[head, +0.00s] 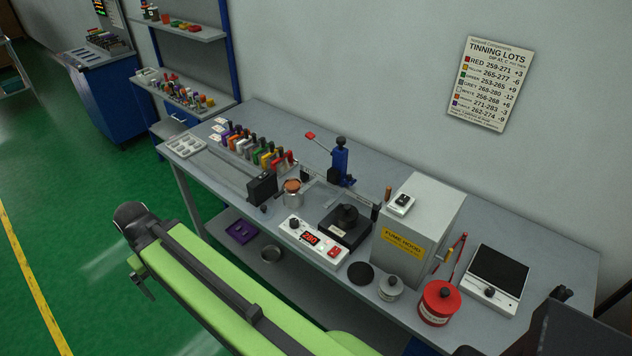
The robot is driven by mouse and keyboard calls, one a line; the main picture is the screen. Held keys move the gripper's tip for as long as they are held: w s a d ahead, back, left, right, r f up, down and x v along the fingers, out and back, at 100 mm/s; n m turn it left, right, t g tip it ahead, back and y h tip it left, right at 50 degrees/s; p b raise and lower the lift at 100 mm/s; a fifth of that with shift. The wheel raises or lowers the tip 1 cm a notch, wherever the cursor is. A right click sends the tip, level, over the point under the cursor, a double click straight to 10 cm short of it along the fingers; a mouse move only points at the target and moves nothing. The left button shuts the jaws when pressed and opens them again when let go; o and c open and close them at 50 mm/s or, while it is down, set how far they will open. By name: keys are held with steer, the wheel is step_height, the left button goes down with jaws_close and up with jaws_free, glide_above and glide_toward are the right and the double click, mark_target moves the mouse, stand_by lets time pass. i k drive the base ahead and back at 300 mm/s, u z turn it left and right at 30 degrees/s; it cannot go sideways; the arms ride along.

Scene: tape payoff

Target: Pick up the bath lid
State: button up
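A flat black disc (361,273) lies on the bench in front of the fume hood, apart from the unit. My green arm crosses the lower left foreground, well short of the lid. I see no gripper fingers in this view, so whether they are open or shut does not show.
A white controller with a red display (312,241) stands before the bath. The grey fume hood (418,232) is close on its right, a blue lever press (340,164) behind. A copper-topped jar (292,192) stands left. A red tin (438,302) and grey tin (390,288) stand near the front edge.

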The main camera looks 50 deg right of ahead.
mark_target(263, 212)
steer(key=z, duration=1.05)
steer(key=k, duration=1.35)
steer(key=u, duration=0.8)
steer(key=i, duration=2.1)
steer(key=z, duration=0.3)
